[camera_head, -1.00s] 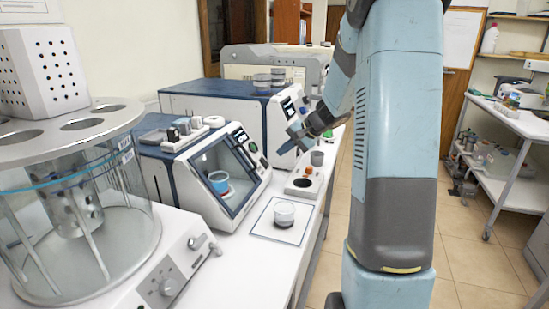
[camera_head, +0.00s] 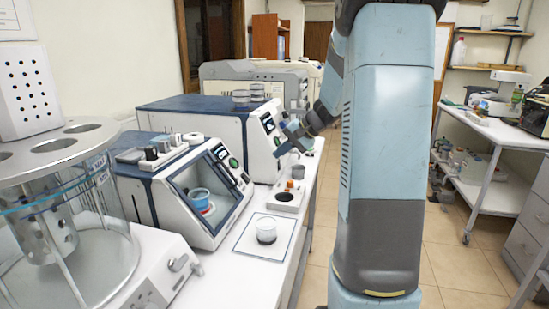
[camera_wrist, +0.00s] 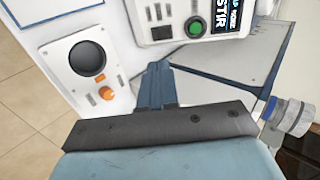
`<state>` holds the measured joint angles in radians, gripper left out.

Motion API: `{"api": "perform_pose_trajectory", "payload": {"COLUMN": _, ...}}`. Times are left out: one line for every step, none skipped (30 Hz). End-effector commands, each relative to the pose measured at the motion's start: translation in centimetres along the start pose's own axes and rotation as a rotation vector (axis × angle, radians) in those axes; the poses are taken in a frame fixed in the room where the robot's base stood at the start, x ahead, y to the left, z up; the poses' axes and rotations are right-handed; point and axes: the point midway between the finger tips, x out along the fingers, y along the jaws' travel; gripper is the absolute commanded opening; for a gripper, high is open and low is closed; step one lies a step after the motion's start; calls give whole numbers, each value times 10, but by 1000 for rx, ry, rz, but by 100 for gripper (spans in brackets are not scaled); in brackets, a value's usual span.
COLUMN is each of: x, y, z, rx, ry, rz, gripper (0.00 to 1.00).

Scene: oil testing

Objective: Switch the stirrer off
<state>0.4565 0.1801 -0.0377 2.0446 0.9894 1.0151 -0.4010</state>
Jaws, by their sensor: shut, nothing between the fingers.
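The blue-and-white machine (camera_head: 205,120) stands on the bench. Its front panel shows in the wrist view with a screen reading "STIR" (camera_wrist: 232,18), a green round button (camera_wrist: 195,27) and a dark rectangular switch (camera_wrist: 161,32). My gripper (camera_wrist: 158,68) is shut and empty, its fingertips close below the dark switch. I cannot tell whether they touch the panel.
A white unit with a dark round well (camera_head: 286,197) and orange knob (camera_wrist: 106,92) sits beside my gripper. Aisle floor (camera_head: 445,250) is clear.

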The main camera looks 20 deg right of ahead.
Motion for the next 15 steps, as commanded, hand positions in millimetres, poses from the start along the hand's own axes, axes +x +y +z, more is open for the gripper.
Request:
{"api": "perform_pose_trajectory", "payload": {"x": 0, "y": 1, "z": 0, "rx": 1, "ry": 1, "rz": 0, "gripper": 0}}
{"api": "perform_pose_trajectory", "payload": {"x": -1, "y": 2, "z": 0, "rx": 1, "ry": 2, "rz": 0, "gripper": 0}}
{"api": "perform_pose_trajectory", "payload": {"x": -1, "y": 3, "z": 0, "rx": 2, "ry": 4, "rz": 0, "gripper": 0}}
{"api": "perform_pose_trajectory", "payload": {"x": -1, "y": 4, "z": 1, "rx": 2, "ry": 4, "rz": 0, "gripper": 0}}
{"api": "perform_pose_trajectory", "payload": {"x": -1, "y": 5, "z": 1, "rx": 1, "ry": 4, "rz": 0, "gripper": 0}}
{"api": "perform_pose_trajectory", "payload": {"x": -2, "y": 6, "z": 1, "rx": 2, "ry": 6, "rz": 1, "gripper": 0}}
{"api": "perform_pose_trajectory", "payload": {"x": -2, "y": 7, "z": 2, "rx": 2, "ry": 6, "rz": 1, "gripper": 0}}
{"api": "perform_pose_trajectory", "payload": {"x": -2, "y": 7, "z": 2, "rx": 1, "ry": 6, "rz": 1, "gripper": 0}}
{"api": "perform_pose_trajectory", "payload": {"x": -2, "y": 7, "z": 2, "rx": 0, "ry": 5, "rz": 1, "gripper": 0}}
{"api": "perform_pose_trajectory", "payload": {"x": -2, "y": 7, "z": 3, "rx": 0, "ry": 5, "rz": 1, "gripper": 0}}
{"api": "perform_pose_trajectory", "payload": {"x": -1, "y": 7, "z": 3, "rx": -1, "ry": 5, "rz": 1, "gripper": 0}}
{"api": "perform_pose_trajectory", "payload": {"x": -1, "y": 7, "z": 3, "rx": -1, "ry": 5, "rz": 1, "gripper": 0}}
{"api": "perform_pose_trajectory", "payload": {"x": -1, "y": 7, "z": 3, "rx": -1, "ry": 5, "rz": 1, "gripper": 0}}
{"api": "perform_pose_trajectory", "payload": {"x": -1, "y": 7, "z": 3, "rx": -1, "ry": 5, "rz": 1, "gripper": 0}}
{"api": "perform_pose_trajectory", "payload": {"x": -1, "y": 7, "z": 3, "rx": -1, "ry": 5, "rz": 1, "gripper": 0}}
